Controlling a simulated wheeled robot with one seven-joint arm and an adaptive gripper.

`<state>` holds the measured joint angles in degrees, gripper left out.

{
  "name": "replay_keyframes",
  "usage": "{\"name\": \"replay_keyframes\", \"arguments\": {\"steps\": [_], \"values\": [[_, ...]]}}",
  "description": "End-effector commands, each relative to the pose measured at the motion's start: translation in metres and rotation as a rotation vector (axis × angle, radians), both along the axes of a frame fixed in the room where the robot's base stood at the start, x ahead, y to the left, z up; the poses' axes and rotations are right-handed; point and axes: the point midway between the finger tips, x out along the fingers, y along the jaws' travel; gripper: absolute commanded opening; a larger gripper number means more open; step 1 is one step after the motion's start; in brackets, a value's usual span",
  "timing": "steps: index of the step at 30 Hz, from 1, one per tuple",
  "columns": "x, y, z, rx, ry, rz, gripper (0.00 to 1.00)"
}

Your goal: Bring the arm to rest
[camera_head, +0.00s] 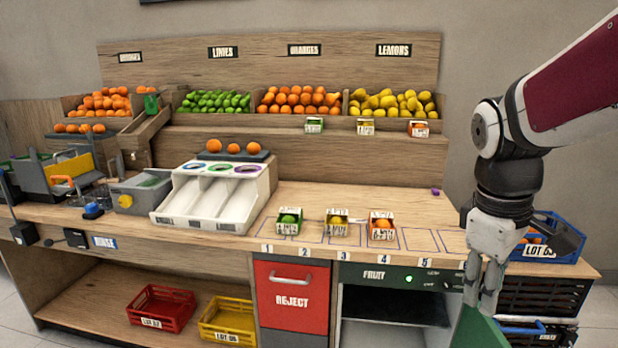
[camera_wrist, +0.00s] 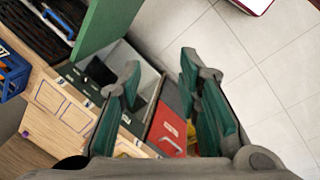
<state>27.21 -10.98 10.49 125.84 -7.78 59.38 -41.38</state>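My gripper (camera_head: 481,290) hangs fingers down at the right, in front of the counter's front edge. In the wrist view its two fingers (camera_wrist: 159,72) stand apart with nothing between them, so it is open and empty. A green door (camera_head: 480,331) stands open below the gripper in the head view. It also shows at the upper left of the wrist view (camera_wrist: 104,24). The door's lower part is cut off in the head view. Whether the fingers touch the door cannot be told.
The counter (camera_head: 340,205) carries small fruit boxes (camera_head: 382,226) in marked spaces. A blue crate (camera_head: 545,240) stands behind my wrist at the right. The red REJECT bin (camera_head: 291,306) and an open dark compartment (camera_head: 392,306) are below the counter. The floor (camera_wrist: 262,75) in front is mostly clear.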

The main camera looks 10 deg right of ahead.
Motion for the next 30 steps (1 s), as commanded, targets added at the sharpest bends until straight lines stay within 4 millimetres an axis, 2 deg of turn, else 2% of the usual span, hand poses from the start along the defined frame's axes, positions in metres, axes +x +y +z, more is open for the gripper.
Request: {"name": "replay_keyframes", "arguments": {"steps": [1, 6, 10, 15, 20, 30], "values": [[-0.013, 0.016, 0.012, 0.0, -0.043, -0.034, 0.31], [-0.055, 0.06, 0.031, 0.054, -0.179, -0.192, 0.31], [-0.085, 0.087, 0.038, 0.128, -0.268, -0.301, 0.31], [-0.113, 0.107, 0.039, 0.221, -0.33, -0.405, 0.31], [-0.123, 0.114, 0.037, 0.263, -0.349, -0.447, 0.31], [-0.124, 0.114, 0.037, 0.266, -0.35, -0.454, 0.31]]}}
